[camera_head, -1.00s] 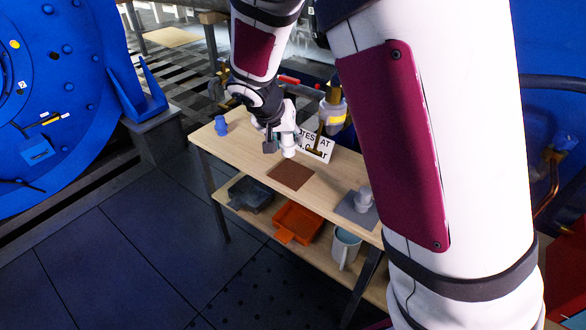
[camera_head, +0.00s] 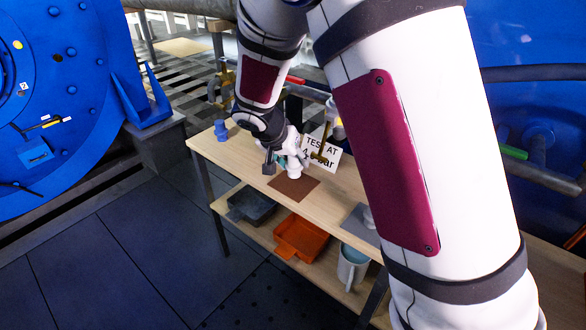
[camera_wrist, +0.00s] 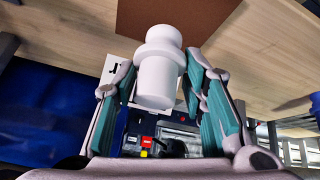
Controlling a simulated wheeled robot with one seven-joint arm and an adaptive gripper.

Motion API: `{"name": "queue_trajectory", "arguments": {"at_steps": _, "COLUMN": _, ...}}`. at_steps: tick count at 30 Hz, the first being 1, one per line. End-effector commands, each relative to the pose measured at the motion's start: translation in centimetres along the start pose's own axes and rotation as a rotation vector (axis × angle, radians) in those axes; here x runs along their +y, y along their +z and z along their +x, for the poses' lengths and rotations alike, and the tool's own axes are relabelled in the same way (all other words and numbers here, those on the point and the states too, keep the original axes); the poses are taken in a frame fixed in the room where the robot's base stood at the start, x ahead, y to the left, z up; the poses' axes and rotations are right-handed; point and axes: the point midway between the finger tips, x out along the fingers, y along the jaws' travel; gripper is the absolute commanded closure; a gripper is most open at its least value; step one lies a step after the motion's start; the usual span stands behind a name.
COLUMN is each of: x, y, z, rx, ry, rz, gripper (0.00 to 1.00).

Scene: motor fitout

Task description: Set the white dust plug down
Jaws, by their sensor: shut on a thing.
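The white dust plug (camera_head: 295,173) is a stepped white cylinder with a collar, and it also shows in the wrist view (camera_wrist: 158,78). My gripper (camera_head: 287,166) is shut on it, with teal finger pads on either side in the wrist view (camera_wrist: 160,85). The plug is at the far part of the brown mat (camera_head: 298,188) on the wooden bench (camera_head: 335,203). The mat also shows at the top of the wrist view (camera_wrist: 190,14). I cannot tell whether the plug touches the mat or hangs just above it.
A sign (camera_head: 321,153) stands behind the gripper. A blue plug-like piece (camera_head: 221,130) stands at the bench's left end. A grey mat (camera_head: 357,222) with a pale piece, partly hidden by my arm, lies to the right.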

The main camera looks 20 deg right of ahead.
Motion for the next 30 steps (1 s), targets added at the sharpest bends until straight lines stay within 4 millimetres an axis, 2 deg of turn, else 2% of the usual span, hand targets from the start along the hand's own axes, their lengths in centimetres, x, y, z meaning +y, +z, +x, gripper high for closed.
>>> {"name": "queue_trajectory", "arguments": {"at_steps": 3, "x": -0.3, "y": 1.0, "z": 1.7, "rx": -0.001, "ry": 0.002, "rz": -0.002, "gripper": 0.92}}
{"name": "queue_trajectory", "arguments": {"at_steps": 5, "x": -0.3, "y": 1.2, "z": 2.1, "rx": 0.0, "ry": 0.002, "rz": -0.001, "gripper": 0.92}}
{"name": "queue_trajectory", "arguments": {"at_steps": 18, "x": -0.4, "y": 1.4, "z": 2.4, "rx": 0.0, "ry": 0.0, "rz": 0.0, "gripper": 0.92}}
{"name": "queue_trajectory", "arguments": {"at_steps": 19, "x": -0.4, "y": 1.4, "z": 2.3, "rx": 0.0, "ry": 0.0, "rz": 0.0, "gripper": 0.55}}
{"name": "queue_trajectory", "arguments": {"at_steps": 21, "x": -0.4, "y": 1.4, "z": 2.3, "rx": 0.0, "ry": 0.0, "rz": 0.0, "gripper": 0.42}}
{"name": "queue_trajectory", "arguments": {"at_steps": 30, "x": -0.4, "y": 1.4, "z": 2.2, "rx": 0.0, "ry": 0.0, "rz": 0.0, "gripper": 0.42}}
